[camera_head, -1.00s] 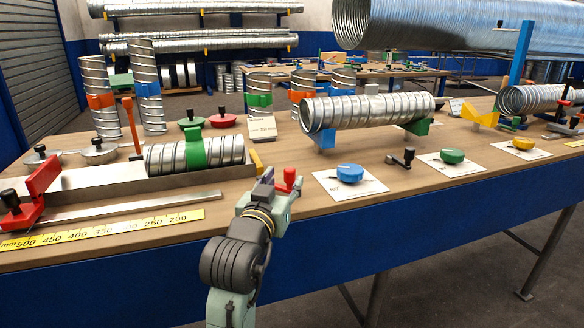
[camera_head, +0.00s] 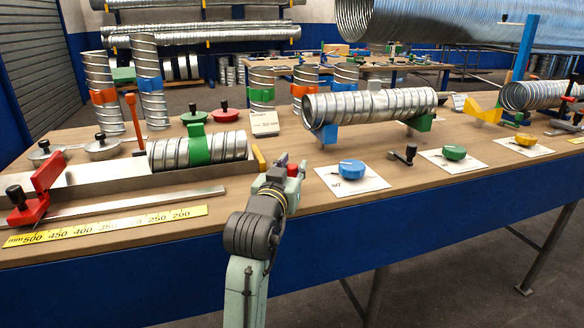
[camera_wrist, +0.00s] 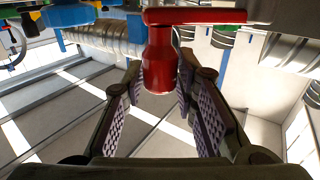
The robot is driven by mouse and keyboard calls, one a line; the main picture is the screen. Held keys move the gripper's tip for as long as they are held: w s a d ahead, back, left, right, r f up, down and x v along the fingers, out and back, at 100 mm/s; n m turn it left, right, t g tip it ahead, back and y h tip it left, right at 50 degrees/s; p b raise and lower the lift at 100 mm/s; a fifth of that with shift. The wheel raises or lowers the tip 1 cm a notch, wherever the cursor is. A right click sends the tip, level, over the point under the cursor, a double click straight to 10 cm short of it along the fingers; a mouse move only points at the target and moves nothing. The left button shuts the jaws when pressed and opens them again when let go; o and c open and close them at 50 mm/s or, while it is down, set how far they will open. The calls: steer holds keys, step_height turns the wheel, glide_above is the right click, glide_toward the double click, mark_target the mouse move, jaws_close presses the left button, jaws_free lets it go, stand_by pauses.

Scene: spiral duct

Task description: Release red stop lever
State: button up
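A red lever (camera_wrist: 160,60) shows in the wrist view, with a thick round post and a flat arm reaching right. My gripper (camera_wrist: 161,75) is open, with one ridged finger on each side of the post and narrow gaps visible. In the head view a small part of the red lever (camera_head: 292,169) shows at my gripper (camera_head: 281,174), by the right end of the metal trough; the rest is hidden behind the fingers. Another red piece with a black knob, a red stop (camera_head: 38,190), stands at the trough's left end, far from my gripper.
A spiral duct with a green clamp (camera_head: 200,148) lies in the trough (camera_head: 90,179). A yellow ruler (camera_head: 110,226) runs along the table's front edge. To the right are a blue knob (camera_head: 352,169), a black crank (camera_head: 403,154) and a raised duct (camera_head: 375,103).

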jaws_close()
stand_by(0.5)
steer(key=shift+w+d+r+n+y+p, duration=0.1)
steer(key=shift+w+d+n+y+p, duration=0.15)
steer(key=shift+n+y+p, duration=0.25)
steer(key=shift+w+d+r+n+y+p, duration=0.1)
steer(key=shift+w+d+n+y+p, duration=0.15)
steer(key=shift+y, duration=0.45)
steer(key=n+y, duration=0.1)
steer(key=w+n+y, duration=0.1)
steer(key=y, duration=0.1)
steer(key=shift+w+f+t+p, duration=0.1)
steer(key=shift+t+p, duration=0.2)
steer(key=shift+p, duration=0.1)
steer(key=shift+w+n+y, duration=0.15)
steer(key=shift+n+y, duration=0.1)
steer(key=shift+y, duration=0.15)
steer(key=shift+o, duration=2.4)
jaws_free()
